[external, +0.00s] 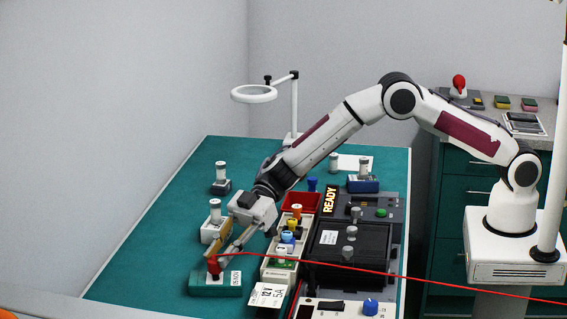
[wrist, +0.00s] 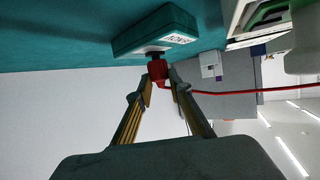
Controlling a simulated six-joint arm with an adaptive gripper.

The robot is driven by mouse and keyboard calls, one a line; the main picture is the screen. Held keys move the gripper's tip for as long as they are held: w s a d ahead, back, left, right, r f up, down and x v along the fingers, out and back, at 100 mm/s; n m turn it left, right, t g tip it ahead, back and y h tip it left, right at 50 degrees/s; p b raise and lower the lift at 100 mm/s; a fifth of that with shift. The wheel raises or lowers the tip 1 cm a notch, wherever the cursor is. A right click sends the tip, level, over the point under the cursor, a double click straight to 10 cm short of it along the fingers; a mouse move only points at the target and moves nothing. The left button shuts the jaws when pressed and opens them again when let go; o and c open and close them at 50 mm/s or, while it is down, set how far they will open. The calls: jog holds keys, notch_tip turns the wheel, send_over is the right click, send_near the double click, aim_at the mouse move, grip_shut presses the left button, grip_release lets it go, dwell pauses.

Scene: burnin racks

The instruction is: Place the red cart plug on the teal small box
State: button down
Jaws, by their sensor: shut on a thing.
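The red cart plug (external: 214,265) is between the fingertips of my gripper (external: 221,257), at the front left of the bench. A red cable runs from it to the right. The teal small box (external: 215,285), with a white label, lies on the bench directly under the plug. In the wrist view, the red plug (wrist: 157,70) is held between the fingertips of my gripper (wrist: 160,80), and its dark end meets or nearly meets the face of the teal box (wrist: 152,30). I cannot tell whether it is seated.
A beige strip (external: 272,262) with several coloured knobs and a dark console (external: 350,240) stand right of the box. The red cable (external: 400,274) crosses the console. The bench's left side (external: 160,245) is clear.

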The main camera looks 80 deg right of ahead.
jog(key=shift+f, duration=0.15)
jog(key=c, duration=1.8)
grip_release()
jog(key=shift+c, duration=0.2)
jog(key=shift+r, duration=0.2)
jog(key=shift+s+d+r, duration=0.1)
jog(key=shift+d+r, duration=0.05)
jog(key=shift+d, duration=0.35)
jog(key=shift+v, duration=0.85)
notch_tip(320, 180, up, 7)
